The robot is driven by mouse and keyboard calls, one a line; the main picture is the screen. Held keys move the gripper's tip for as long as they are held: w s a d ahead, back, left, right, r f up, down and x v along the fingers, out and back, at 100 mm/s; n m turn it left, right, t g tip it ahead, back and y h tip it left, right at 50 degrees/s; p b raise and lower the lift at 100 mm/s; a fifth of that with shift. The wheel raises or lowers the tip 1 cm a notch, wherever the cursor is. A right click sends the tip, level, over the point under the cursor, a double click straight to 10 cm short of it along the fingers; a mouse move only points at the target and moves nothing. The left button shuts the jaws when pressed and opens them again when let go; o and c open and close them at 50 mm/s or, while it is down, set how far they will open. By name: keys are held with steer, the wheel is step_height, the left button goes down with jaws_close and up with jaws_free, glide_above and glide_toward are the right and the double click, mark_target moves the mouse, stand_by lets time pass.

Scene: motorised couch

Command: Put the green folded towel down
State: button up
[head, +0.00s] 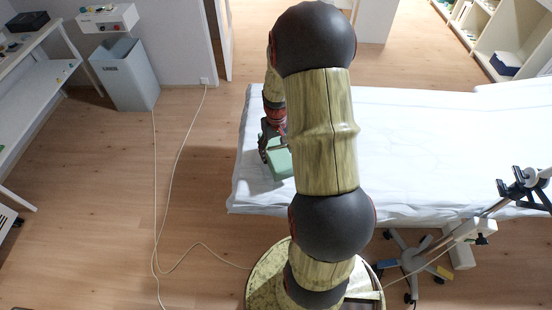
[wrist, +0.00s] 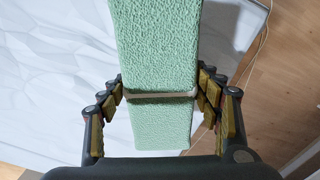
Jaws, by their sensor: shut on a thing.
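The green folded towel (wrist: 158,60) fills the middle of the wrist view, with a tan band around it. My gripper (wrist: 160,98) has its fingers on both sides of the towel and is shut on it. In the head view the towel (head: 280,163) shows at the left end of the white-sheeted couch (head: 410,130), partly hidden by my arm. My gripper (head: 270,140) is over it there. I cannot tell whether the towel touches the sheet.
The couch edge and wooden floor lie close on the left. A grey bin (head: 125,75), a white shelf (head: 40,95) and loose cables are further left. A wheeled stand (head: 415,262) is at the front right. The sheet to the right of my arm is clear.

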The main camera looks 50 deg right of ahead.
steer(key=shift+w+d+f, duration=0.35)
steer(key=shift+w+f, duration=0.1)
steer(key=shift+f, duration=0.3)
steer(key=shift+w+f+b, duration=0.1)
steer(key=shift+f+b, duration=0.65)
steer(key=shift+f, duration=0.8)
steer(key=shift+f, duration=0.1)
steer(key=o, duration=1.2)
steer(key=shift+o, duration=0.3)
